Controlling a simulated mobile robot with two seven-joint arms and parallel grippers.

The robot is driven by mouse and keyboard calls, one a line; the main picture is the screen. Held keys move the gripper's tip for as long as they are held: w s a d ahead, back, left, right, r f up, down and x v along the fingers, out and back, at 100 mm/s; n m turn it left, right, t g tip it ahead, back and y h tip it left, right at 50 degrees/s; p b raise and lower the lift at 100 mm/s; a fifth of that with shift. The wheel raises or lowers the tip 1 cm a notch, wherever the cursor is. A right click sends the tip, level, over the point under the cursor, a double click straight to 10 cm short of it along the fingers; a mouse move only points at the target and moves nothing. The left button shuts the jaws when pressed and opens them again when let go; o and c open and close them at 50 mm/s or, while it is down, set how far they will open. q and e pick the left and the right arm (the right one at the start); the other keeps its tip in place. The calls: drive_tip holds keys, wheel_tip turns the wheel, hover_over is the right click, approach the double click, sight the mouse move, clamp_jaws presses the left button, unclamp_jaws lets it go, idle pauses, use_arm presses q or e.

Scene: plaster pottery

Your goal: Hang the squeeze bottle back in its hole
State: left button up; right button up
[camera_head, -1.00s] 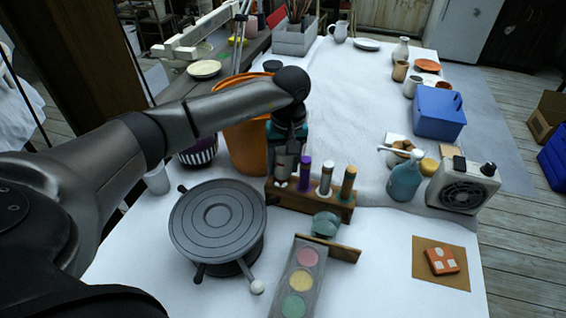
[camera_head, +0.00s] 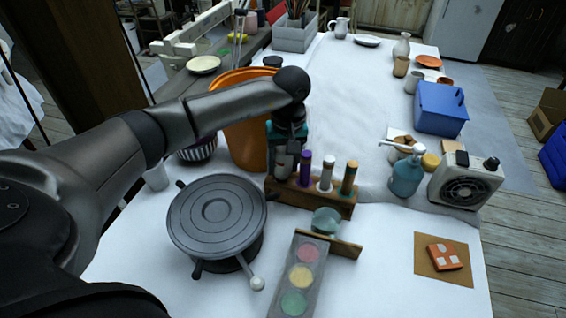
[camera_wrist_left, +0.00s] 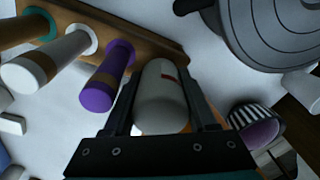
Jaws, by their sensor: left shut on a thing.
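The squeeze bottle (camera_wrist_left: 160,100), pale with a red mark, is between the fingers of my left gripper (camera_wrist_left: 163,105) in the left wrist view. The gripper is shut on it. In the head view the gripper (camera_head: 286,150) hangs over the left end of the wooden rack (camera_head: 318,201), and the bottle (camera_head: 283,165) is partly hidden. The bottle stands beside the purple bottle (camera_head: 305,168). I cannot tell whether its lower end is inside a hole. A white bottle (camera_head: 326,173) and a brown bottle (camera_head: 348,178) stand upright in the rack. My right gripper is not in view.
A grey turntable (camera_head: 217,214) stands in front left of the rack, and an orange bucket (camera_head: 246,140) behind it. A palette (camera_head: 300,279) lies in front. A blue spray bottle (camera_head: 406,176) and a fan box (camera_head: 467,181) stand right. The table's far middle is clear.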

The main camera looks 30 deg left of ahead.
use_arm(q)
drive_tip(key=shift+f, duration=0.25)
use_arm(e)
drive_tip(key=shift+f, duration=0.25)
use_arm(q)
drive_tip(key=o, duration=0.8)
drive_tip(key=shift+r, duration=0.1)
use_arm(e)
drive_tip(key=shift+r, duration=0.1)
